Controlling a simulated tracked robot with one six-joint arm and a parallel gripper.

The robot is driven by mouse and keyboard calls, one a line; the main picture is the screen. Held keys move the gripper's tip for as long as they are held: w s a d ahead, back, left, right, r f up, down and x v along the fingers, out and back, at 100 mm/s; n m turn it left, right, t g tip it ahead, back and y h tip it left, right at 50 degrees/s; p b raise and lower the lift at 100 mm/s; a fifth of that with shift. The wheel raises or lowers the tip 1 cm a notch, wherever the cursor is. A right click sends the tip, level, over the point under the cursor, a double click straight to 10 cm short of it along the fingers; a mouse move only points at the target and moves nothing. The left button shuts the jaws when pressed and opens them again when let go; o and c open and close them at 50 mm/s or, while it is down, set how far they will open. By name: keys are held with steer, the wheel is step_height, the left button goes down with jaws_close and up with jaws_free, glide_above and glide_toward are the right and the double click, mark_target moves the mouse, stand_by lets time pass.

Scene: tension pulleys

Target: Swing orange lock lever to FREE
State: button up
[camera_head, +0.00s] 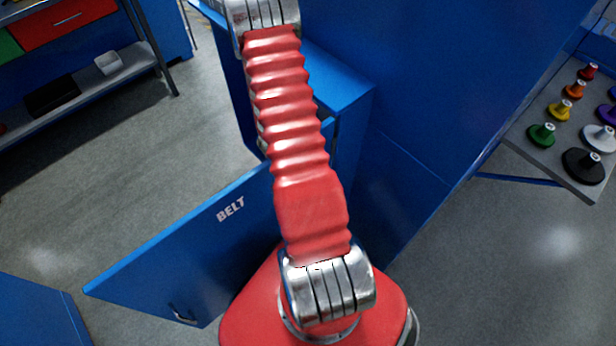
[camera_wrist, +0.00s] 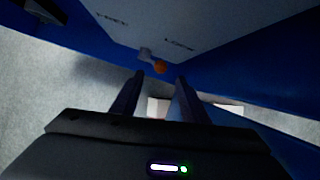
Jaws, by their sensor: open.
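The lock lever's round orange knob (camera_wrist: 160,66) shows in the wrist view, at the upper middle. A small pale grey piece (camera_wrist: 145,54) sits beside it on a grey panel (camera_wrist: 190,22). My gripper (camera_wrist: 160,78) is open and empty. Its two dark fingers point toward the panel, and the knob appears between and just beyond their tips. I cannot tell whether either finger touches it. In the head view neither the lever nor my gripper shows.
A blue door (camera_head: 205,245) marked BELT stands open beside my arm. A blue cabinet (camera_head: 345,90) is behind it. A grey table (camera_head: 555,155) with several coloured knobbed pieces is at right. A shelf (camera_head: 95,75) stands at upper left. Grey floor is clear at left.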

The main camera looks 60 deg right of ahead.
steer(key=shift+x, duration=3.55)
steer(key=shift+c, duration=0.2)
jaws_close()
